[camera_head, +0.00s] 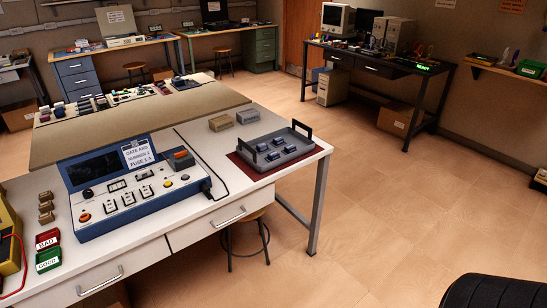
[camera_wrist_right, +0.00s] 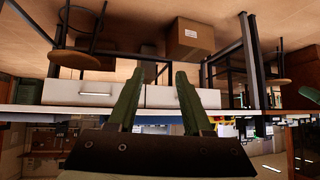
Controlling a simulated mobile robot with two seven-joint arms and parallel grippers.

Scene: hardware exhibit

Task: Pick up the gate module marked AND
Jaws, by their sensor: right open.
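Several small dark-blue modules (camera_head: 274,155) sit in a grey tray (camera_head: 300,151) with two black handles, at the right end of the near white bench. Their markings are too small to read, so I cannot tell which is marked AND. A blue-and-white console (camera_head: 130,187) stands left of the tray, with a sign reading "GATE AND" and "FUSE 1A". My right gripper (camera_wrist_right: 160,72) shows only in the right wrist view, its two green fingers apart with nothing between them. No module shows in that view. My left gripper is not in view.
The tray stands on a maroon mat (camera_head: 240,163). Two small boxes (camera_head: 220,123) lie behind it. Red BAD (camera_head: 48,239) and green GOOD (camera_head: 48,259) blocks are at the bench's left. A stool (camera_head: 246,219) is partly under the bench. The floor (camera_head: 400,215) to the right is open.

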